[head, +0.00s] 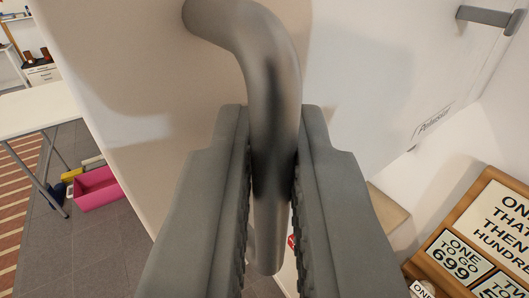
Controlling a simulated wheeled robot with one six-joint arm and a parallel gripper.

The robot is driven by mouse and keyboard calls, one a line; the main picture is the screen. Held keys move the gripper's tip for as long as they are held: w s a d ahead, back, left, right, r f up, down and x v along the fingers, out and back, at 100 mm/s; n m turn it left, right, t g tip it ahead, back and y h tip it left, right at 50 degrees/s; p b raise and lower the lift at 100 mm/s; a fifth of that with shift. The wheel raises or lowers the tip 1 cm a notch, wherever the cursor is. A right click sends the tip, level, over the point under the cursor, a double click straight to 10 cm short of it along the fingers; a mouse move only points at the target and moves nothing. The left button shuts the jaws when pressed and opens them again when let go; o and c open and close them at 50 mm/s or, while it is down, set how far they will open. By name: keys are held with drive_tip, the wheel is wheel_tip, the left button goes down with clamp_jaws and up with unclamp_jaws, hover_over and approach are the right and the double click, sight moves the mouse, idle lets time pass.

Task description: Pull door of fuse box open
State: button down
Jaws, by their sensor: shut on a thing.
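My gripper (272,190) fills the lower middle of the head view. Its two grey ridged jaws are shut on a curved metal handle (272,75), one jaw on each side of the bar. The handle's upper end meets a pale door panel (120,70), which I take for the fuse box door. The handle's lower end shows between the jaws. The jaws hide part of the panel. I cannot tell how far the door stands open.
A white panel with small lettering (435,122) and a grey bracket (485,16) are at right. A wood-framed sign (470,235) is at lower right. A white table (35,112) and pink bin (98,188) stand left on grey floor.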

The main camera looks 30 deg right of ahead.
drive_tip(key=shift+w+d+f, duration=0.1)
drive_tip(key=shift+d+f, duration=0.05)
drive_tip(key=shift+f, duration=0.1)
drive_tip(key=c, duration=1.8)
unclamp_jaws()
drive_tip(key=shift+d, duration=0.2)
drive_tip(key=shift+a+r, duration=0.15)
drive_tip(key=shift+r, duration=0.05)
drive_tip(key=v, duration=1.5)
drive_tip(key=shift+s+f, duration=0.2)
drive_tip(key=shift+s, duration=0.15)
drive_tip(key=shift+s+a, duration=0.1)
drive_tip(key=shift+a, duration=0.05)
drive_tip(key=shift+s+a+r, duration=0.15)
drive_tip(key=shift+s+a, duration=0.35)
drive_tip(key=shift+a, duration=0.1)
